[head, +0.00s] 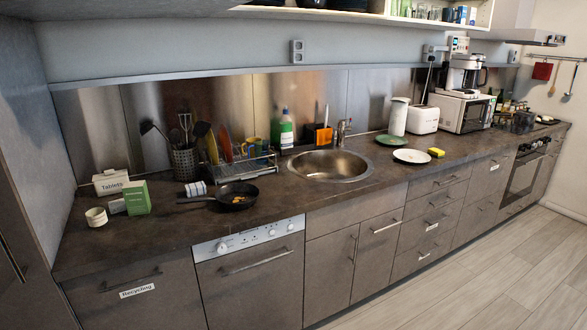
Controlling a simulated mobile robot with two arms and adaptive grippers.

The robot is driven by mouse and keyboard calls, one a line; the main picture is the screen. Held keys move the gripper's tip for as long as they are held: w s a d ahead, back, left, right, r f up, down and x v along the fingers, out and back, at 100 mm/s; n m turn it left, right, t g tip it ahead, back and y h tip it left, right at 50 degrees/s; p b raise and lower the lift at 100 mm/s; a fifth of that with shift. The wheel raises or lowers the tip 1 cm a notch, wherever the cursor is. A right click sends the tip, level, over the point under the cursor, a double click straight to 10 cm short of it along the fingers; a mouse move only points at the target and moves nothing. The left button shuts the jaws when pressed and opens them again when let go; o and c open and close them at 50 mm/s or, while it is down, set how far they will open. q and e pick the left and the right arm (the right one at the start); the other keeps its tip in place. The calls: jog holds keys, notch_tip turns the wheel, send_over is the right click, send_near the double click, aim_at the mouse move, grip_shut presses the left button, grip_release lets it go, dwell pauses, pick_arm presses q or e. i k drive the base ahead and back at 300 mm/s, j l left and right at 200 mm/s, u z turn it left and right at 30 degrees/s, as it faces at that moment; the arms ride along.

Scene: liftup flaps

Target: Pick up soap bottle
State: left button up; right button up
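The soap bottle (286,132) stands upright at the back of the counter, behind and left of the round sink. It has a green body, a pale label and a light cap. A dish rack is to its left and an orange holder to its right. Neither of my grippers shows in the head view.
The counter (330,212) runs along the wall. Near the bottle are the sink (330,166), faucet (342,132), dish rack (240,168) and orange sponge holder (323,136). A black pan (236,196) lies in front of the rack. The floor (480,275) in front is clear.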

aim_at(285, 124)
jog(key=i+l, duration=0.1)
jog(key=i, duration=0.4)
jog(key=i+l+z, duration=0.1)
jog(key=i, duration=0.35)
